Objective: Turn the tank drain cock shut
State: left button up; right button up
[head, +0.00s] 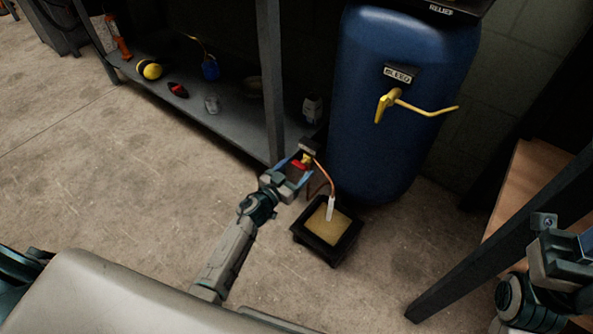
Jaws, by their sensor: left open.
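The blue tank (398,75) stands upright at the back right. Low at its left side is a small drain cock with a brass-yellow body (307,158) and a red handle (299,165). A thin copper tube (323,170) curves from it toward the black tray (298,232). My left gripper (292,168) is open at the cock, its fingers on either side of the red handle. I cannot tell whether they touch it. My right gripper (562,252) shows partly at the right edge, away from the tank, and its jaws are not clear.
A yellow bleed lever (390,101) sticks out under the BLEED label (401,75) higher on the tank. A dark shelf (228,122) with loose items and its upright post (271,85) stand left of the cock. A wooden bench (540,190) is at right. The floor at left is clear.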

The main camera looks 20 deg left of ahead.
pick_arm(q)
jog(key=shift+w+d, duration=0.1)
jog(key=shift+w, duration=0.2)
jog(key=c, duration=1)
